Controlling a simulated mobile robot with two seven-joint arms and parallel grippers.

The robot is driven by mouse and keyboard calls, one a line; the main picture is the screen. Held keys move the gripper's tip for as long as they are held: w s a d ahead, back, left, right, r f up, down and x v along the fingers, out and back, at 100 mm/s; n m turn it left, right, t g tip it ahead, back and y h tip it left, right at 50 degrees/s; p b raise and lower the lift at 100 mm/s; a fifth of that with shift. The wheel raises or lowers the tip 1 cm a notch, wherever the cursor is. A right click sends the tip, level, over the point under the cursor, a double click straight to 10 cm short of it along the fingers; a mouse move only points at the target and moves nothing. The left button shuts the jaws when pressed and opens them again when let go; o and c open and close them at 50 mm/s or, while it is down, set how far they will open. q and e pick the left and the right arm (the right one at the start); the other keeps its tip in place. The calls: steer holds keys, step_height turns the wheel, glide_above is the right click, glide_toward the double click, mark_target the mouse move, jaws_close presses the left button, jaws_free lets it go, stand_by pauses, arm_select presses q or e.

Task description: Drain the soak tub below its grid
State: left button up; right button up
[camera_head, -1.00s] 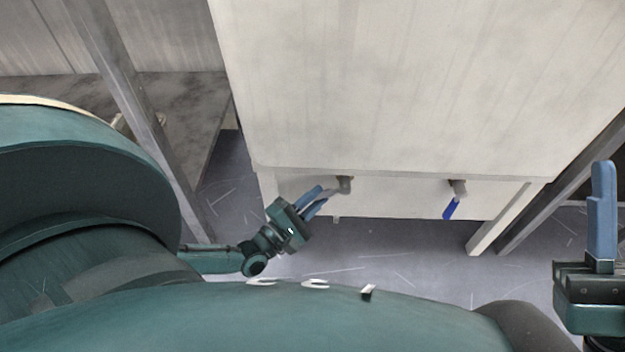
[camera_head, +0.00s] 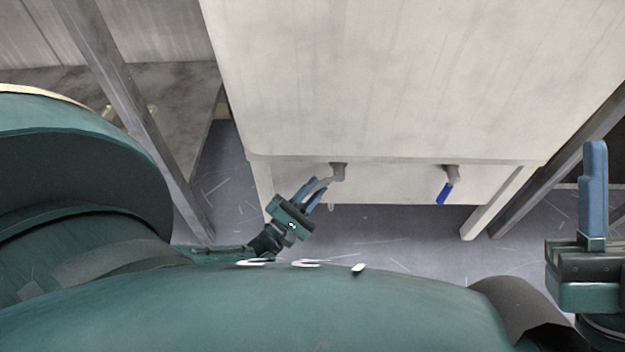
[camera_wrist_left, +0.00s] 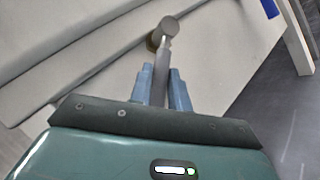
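The pale soak tub (camera_head: 420,80) fills the upper middle of the head view. Two drain valves stick out under its front edge: a left one with a grey lever (camera_head: 321,184) and a right one with a blue lever (camera_head: 444,193). My left gripper (camera_head: 313,192) has its blue fingers on both sides of the grey lever. In the left wrist view, the lever (camera_wrist_left: 160,75) runs between the fingers with hardly any gap, up to the round valve body (camera_wrist_left: 168,25). My right gripper (camera_head: 594,190) is at the right edge, seen side-on and away from the tub. The grid is not in view.
A grey slanted post (camera_head: 140,110) and a low shelf (camera_head: 185,110) stand left of the tub. A pale tub leg (camera_head: 495,205) and another grey post (camera_head: 560,165) stand to the right. The scratched grey floor (camera_head: 400,235) below the valves is clear.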

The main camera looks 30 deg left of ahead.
arm_select(q)
steer(key=shift+o, duration=0.8)
steer(key=v, duration=0.7)
steer(key=shift+s, duration=0.2)
arm_select(e)
steer(key=shift+w+f+m+h, duration=0.1)
steer(key=shift+f+m+h, duration=0.2)
steer(key=shift+f+m, duration=0.15)
